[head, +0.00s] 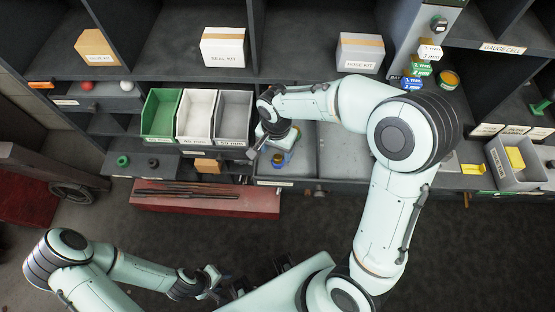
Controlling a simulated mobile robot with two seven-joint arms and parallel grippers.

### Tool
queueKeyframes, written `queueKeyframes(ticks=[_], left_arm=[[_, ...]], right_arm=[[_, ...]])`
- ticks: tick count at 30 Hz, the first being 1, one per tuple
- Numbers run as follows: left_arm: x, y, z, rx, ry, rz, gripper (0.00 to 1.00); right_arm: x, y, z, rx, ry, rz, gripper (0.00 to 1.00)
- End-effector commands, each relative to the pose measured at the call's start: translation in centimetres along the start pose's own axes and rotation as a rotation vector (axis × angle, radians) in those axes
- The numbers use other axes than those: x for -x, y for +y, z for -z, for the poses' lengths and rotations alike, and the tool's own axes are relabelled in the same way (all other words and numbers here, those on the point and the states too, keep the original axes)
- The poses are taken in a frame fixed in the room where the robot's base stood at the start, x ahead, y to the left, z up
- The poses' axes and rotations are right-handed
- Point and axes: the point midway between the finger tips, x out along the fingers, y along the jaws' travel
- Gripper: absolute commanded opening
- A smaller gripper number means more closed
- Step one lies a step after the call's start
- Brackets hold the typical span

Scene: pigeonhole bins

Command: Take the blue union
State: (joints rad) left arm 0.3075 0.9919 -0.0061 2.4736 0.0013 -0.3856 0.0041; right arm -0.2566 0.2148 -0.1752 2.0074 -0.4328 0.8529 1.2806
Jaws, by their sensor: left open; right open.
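A small blue piece (278,158), likely the blue union, lies in a shallow grey bay of the shelf, with a bit of orange beside it. It is partly hidden by my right gripper (268,155), which reaches down over the bay from above. That gripper is open, with its fingers close to the blue piece; I cannot tell whether they touch it. My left gripper (232,287) is open and low at the front, away from the shelf.
Green (160,114), white (195,114) and grey (233,117) bins stand left of my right gripper. Labelled boxes (223,47) sit on the upper shelf. A red bench (205,198) is below. A grey bin with yellow pieces (519,162) is at the right. The bay right of the blue piece looks empty.

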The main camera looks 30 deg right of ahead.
Motion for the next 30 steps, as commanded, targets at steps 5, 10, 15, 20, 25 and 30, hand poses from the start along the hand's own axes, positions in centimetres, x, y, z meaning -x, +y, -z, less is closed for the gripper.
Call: queueKeyframes(ticks=[5,10,15,20,25,30], left_arm=[[0.1,0.0,0.1,0.0,0.001,0.0,0.43],[0.1,0.1,0.1,-0.001,0.001,0.0,0.43],[0.0,0.0,0.0,0.0,0.001,0.0,0.43],[0.0,0.0,0.0,0.0,0.001,0.0,0.43],[0.0,0.0,0.0,0.0,0.001,0.0,0.43],[0.0,0.0,0.0,0.0,0.001,0.0,0.43]], right_arm=[[-1.7,0.2,0.0,-0.001,-0.001,-0.003,0.68],[-4.3,0.4,0.1,-0.001,-0.002,-0.003,0.68],[-5.4,0.3,0.1,0.001,0.0,0.001,0.68],[-5.3,0.3,0.1,0.0,0.0,0.002,0.68],[-5.3,0.3,0.1,0.0,0.0,0.002,0.23],[-5.3,0.3,0.1,0.0,0.0,0.002,0.02]])
